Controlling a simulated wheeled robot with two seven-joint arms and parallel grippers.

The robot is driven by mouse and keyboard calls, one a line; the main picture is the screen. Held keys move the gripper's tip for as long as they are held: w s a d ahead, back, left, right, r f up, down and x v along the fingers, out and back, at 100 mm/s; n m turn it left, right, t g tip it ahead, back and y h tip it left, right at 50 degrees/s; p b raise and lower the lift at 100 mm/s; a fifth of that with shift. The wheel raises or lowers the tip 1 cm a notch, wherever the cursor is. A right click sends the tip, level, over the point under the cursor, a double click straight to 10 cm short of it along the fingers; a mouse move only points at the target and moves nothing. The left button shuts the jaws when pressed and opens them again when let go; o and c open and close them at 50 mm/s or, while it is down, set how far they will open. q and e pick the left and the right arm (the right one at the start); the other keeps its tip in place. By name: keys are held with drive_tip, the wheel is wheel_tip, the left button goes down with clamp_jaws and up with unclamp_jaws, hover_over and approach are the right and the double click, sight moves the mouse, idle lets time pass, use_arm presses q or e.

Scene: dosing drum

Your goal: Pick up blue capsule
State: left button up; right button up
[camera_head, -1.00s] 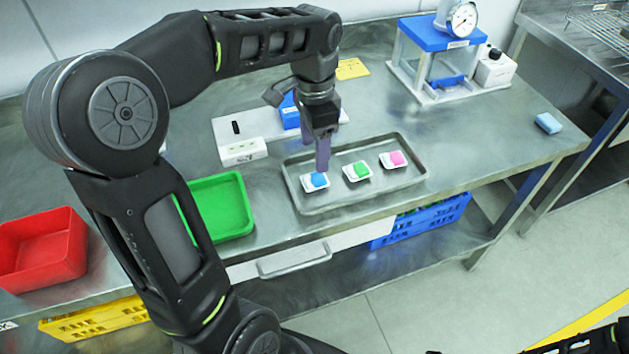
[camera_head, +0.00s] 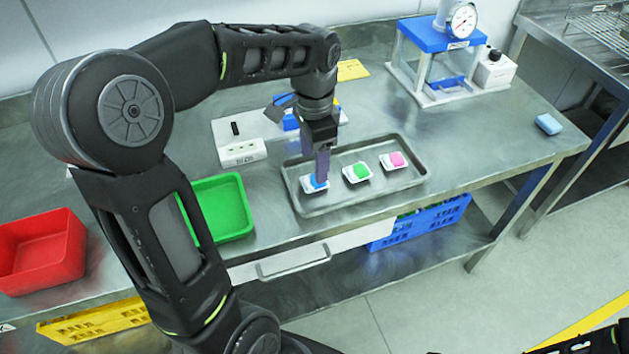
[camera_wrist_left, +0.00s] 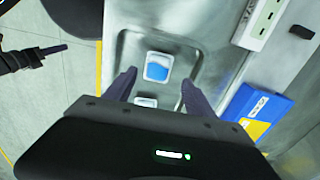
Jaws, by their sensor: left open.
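The blue capsule (camera_head: 315,184) sits in a small white dish at the left of the metal tray (camera_head: 345,205). It also shows in the left wrist view (camera_wrist_left: 156,71), beyond the fingertips. My left gripper (camera_head: 322,170) points down over this dish, its fingers close above the capsule and hiding part of it. In the left wrist view my left gripper (camera_wrist_left: 160,85) is open, with its fingers apart and nothing held. Whether a finger touches the dish cannot be told. A dark part of my right arm shows at the bottom right corner of the head view; its jaws are unclear.
Dishes with a green capsule (camera_head: 359,171) and a pink capsule (camera_head: 395,160) stand to the right in the tray. A green bin (camera_head: 222,207) and a red bin (camera_head: 42,250) are at left. A white socket strip (camera_head: 241,152) and a blue box (camera_head: 290,122) stand behind.

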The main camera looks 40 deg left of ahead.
sight(314, 182)
use_arm(q)
wheel_tip(314, 182, down, 5)
drive_tip(key=shift+s+d+f, duration=0.1)
drive_tip(key=shift+s+d, duration=0.05)
drive_tip(key=shift+c, duration=0.3)
idle(0.4)
clamp_jaws()
idle(0.5)
